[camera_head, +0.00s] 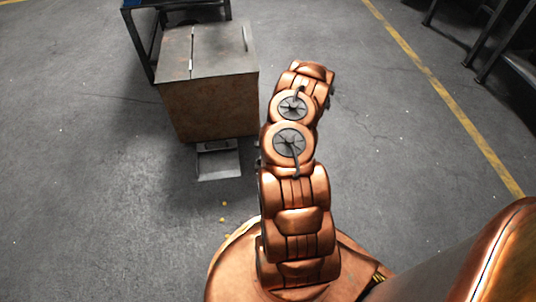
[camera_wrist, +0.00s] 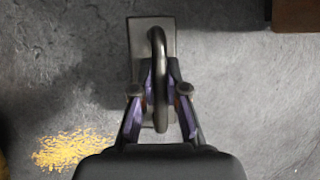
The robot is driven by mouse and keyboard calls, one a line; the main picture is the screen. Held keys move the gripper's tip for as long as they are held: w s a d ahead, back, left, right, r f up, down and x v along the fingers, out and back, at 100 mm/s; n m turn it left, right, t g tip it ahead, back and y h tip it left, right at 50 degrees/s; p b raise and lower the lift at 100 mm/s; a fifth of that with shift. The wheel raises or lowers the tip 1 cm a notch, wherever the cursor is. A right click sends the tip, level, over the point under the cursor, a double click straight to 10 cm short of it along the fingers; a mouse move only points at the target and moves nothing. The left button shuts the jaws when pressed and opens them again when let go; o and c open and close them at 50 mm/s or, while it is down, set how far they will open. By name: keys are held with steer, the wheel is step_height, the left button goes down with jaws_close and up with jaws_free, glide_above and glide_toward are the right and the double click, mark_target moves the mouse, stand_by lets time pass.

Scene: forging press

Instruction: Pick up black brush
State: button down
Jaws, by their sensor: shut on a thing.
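In the wrist view a dark, curved handle (camera_wrist: 158,42) lies between the fingers of my gripper (camera_wrist: 160,82). I take it for the black brush; no bristles show. My gripper is shut on it. A flat grey piece (camera_wrist: 138,36) shows behind the handle; I cannot tell whether it belongs to the brush or lies apart from it. In the head view my arm hides the gripper and the brush.
A rusty metal box (camera_head: 215,110) stands at upper left, with a grey dustpan (camera_head: 218,165) on the floor at its front. Yellow debris (camera_wrist: 65,150) lies on the floor at lower left in the wrist view. Floor right of my arm is clear.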

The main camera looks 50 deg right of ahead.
steer(key=s+a+r+p, duration=0.1)
steer(key=s+a+p, duration=0.1)
steer(key=s+a, duration=0.3)
steer(key=shift+s+a, duration=0.25)
steer(key=shift+s, duration=1.7)
steer(key=c, duration=1.7)
jaws_free()
steer(key=shift+c, duration=0.2)
jaws_close()
